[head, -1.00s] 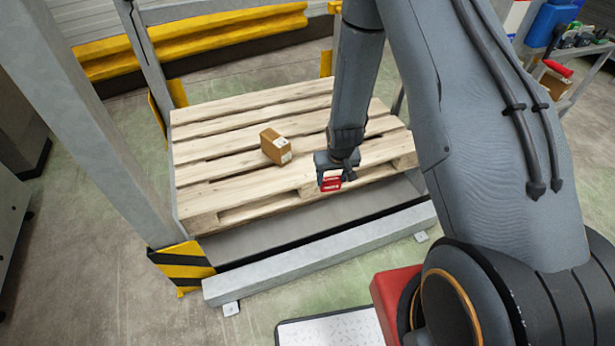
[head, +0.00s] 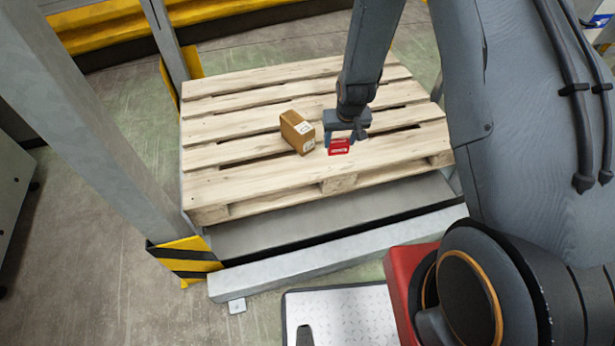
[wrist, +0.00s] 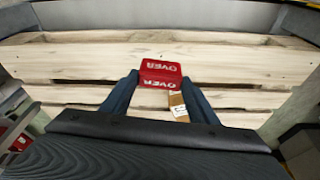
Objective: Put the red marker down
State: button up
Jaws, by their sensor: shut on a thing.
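The red marker (head: 339,147) is a small red block with white lettering. In the wrist view the red marker (wrist: 160,74) reads "OVER" on two faces and sits between my fingertips. My gripper (head: 345,136) is shut on it, over the front part of the wooden pallet (head: 240,186), just right of a cardboard box. My gripper also shows in the wrist view (wrist: 160,80). I cannot tell whether the marker's underside touches the slats.
The small brown cardboard box (head: 296,131) stands on the pallet left of the marker, close to it. A grey metal post (head: 85,110) rises at the left. Bare slats lie left of the box and behind it.

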jog(key=w+a+f+n+b, duration=0.1)
jog(key=w+a+f+b, duration=0.6)
jog(key=b, duration=0.7)
jog(key=shift+n, duration=0.3)
jog(key=shift+s+a+f+b, duration=0.35)
jog(key=shift+f+b, duration=0.6)
jog(key=shift+f, duration=0.6)
jog(key=shift+s+a+f+b, duration=0.35)
jog(key=shift+f+b, duration=0.55)
jog(key=shift+f, duration=0.65)
jog(key=shift+s+a+f+b, duration=0.35)
jog(key=shift+f+b, duration=0.6)
jog(key=shift+f, duration=0.6)
jog(key=shift+w+f, duration=0.1)
jog(key=shift+f, duration=0.05)
jog(key=o, duration=1)
jog(key=shift+o, duration=0.2)
